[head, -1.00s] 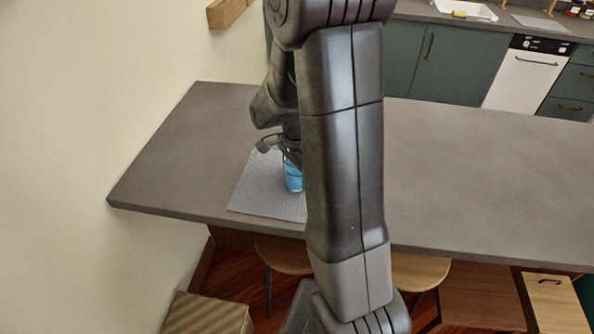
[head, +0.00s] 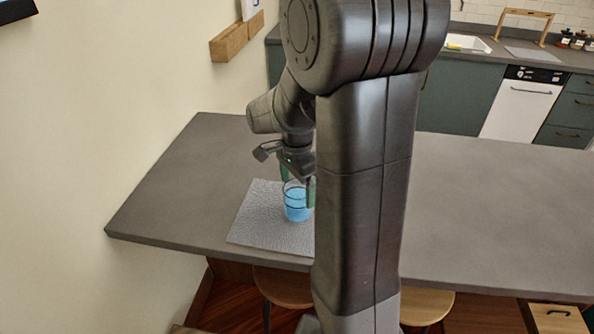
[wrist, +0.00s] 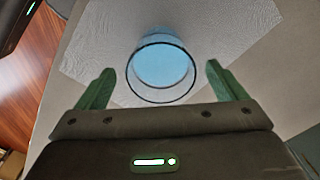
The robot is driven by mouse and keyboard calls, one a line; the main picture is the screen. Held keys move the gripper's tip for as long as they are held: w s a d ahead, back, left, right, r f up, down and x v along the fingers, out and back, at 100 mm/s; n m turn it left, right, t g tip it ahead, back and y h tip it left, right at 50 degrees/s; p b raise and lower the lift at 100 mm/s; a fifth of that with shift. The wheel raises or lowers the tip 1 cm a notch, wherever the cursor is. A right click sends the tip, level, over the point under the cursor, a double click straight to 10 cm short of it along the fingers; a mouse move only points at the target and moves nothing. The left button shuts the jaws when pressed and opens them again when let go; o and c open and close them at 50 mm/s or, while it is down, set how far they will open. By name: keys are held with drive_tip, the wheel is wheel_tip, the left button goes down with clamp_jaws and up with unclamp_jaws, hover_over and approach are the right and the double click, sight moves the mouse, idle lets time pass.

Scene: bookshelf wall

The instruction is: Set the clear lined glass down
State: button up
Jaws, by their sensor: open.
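The clear lined glass (head: 297,203) stands upright on a light grey mat (head: 262,232) on the counter. It has dark rings and light blue contents. In the wrist view the glass (wrist: 161,68) shows from above, between and ahead of the two green fingers, with clear gaps on both sides. My gripper (wrist: 160,88) is open and holds nothing. In the head view my gripper (head: 298,185) is at and just above the glass rim. My arm hides the right part of the mat.
The grey counter (head: 490,220) is bare to the right of my arm. A beige wall (head: 90,130) bounds the left side, with small wooden shelves (head: 237,40) on it. Stools (head: 283,287) stand under the front edge. Green cabinets (head: 458,100) are at the back.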

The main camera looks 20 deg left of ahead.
sight(297, 195)
wheel_tip(297, 195, up, 5)
drive_tip(key=shift+r, duration=0.2)
idle(0.3)
wheel_tip(297, 195, down, 12)
drive_tip(key=shift+f, duration=0.2)
drive_tip(key=shift+r, duration=1.6)
